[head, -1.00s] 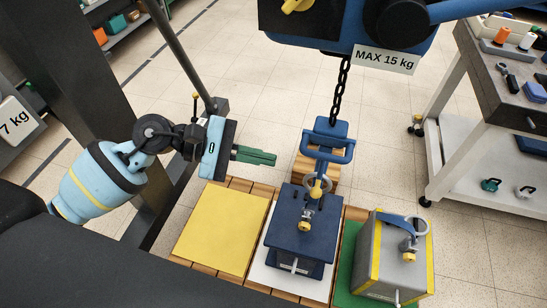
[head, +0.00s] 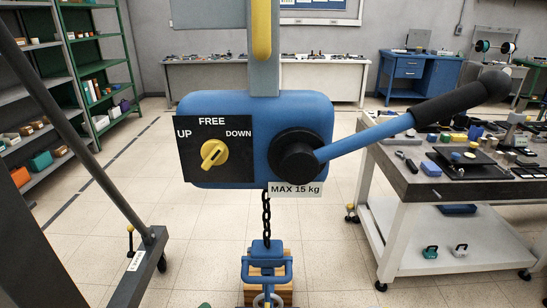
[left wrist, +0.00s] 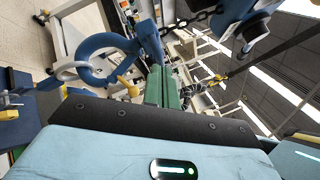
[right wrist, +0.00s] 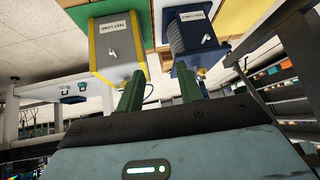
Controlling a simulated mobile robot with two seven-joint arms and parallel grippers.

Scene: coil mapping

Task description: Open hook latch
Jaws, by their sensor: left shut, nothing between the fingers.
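The blue hook (head: 266,268) hangs on the chain at the bottom of the head view; its lower part is cut off. In the left wrist view the hook (left wrist: 108,44) is close, with a yellow latch piece (left wrist: 128,88) beside it and a pale ring (left wrist: 72,70) at its curve. I cannot tell whether the latch is open. My left gripper (left wrist: 164,78) is shut and empty, its green fingers together just right of the hook. In the head view only a green tip shows at the bottom edge. My right gripper (right wrist: 160,84) is open and empty.
A blue hoist (head: 230,165) with a mode knob (head: 214,153) and long lever (head: 400,124) hangs above the hook. A tool cart (head: 440,220) stands right.

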